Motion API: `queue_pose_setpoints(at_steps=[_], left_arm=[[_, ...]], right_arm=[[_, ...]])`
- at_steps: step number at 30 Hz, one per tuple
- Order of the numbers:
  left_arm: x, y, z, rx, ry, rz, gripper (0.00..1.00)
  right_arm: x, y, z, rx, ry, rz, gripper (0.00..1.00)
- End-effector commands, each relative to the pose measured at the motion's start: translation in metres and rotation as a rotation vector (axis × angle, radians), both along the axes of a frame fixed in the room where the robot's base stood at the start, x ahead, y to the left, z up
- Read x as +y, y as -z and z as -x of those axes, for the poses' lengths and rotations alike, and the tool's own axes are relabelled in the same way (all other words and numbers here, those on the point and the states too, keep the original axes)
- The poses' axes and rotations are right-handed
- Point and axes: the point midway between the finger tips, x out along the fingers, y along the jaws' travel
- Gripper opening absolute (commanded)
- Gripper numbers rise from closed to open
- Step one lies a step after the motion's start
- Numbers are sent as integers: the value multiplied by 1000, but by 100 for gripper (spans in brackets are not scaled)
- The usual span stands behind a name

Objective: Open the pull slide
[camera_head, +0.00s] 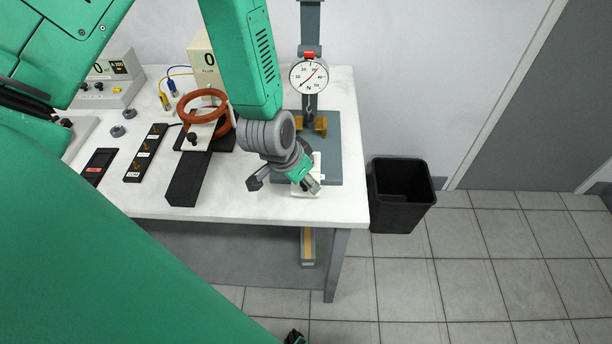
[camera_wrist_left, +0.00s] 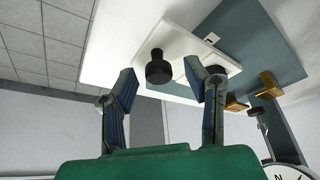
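A white slide plate (camera_wrist_left: 190,42) with a black round knob (camera_wrist_left: 157,68) lies at the grey base's edge in the left wrist view. I take it to be the pull slide. In the head view, part of the white plate (camera_head: 307,191) shows beneath my left gripper (camera_head: 284,185), which hides the knob. My left gripper (camera_wrist_left: 163,88) is open and empty. In the wrist view, the knob appears between its fingertips, apart from both. I cannot tell how far the slide is out.
The dial gauge (camera_head: 309,76) hangs from a grey stand above brass blocks (camera_head: 320,124) behind the gripper. Left of it are orange coils (camera_head: 187,103), a black rail (camera_head: 185,185) and a black terminal strip (camera_head: 146,153). A black bin (camera_head: 401,195) stands right of the table.

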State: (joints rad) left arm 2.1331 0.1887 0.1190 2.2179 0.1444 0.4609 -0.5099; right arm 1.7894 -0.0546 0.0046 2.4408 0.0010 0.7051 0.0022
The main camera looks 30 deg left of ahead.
Motion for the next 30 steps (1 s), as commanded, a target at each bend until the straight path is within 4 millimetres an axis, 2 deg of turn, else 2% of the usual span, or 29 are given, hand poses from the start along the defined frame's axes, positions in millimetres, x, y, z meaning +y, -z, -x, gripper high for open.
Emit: queue_pose_setpoints(at_steps=[8,11,21,25,30], left_arm=[[0,-5,0,-2,1,1,42],[1,-18,5,-3,2,0,42],[4,-81,30,-5,1,-4,42],[6,-98,37,-4,0,-2,42],[7,-108,42,-1,0,-2,42]], right_arm=[[0,-1,3,-2,0,0,31],[0,-1,3,-2,0,0,31],[-1,0,2,-2,0,-1,31],[0,0,2,-2,0,0,31],[0,0,2,-2,0,0,31]])
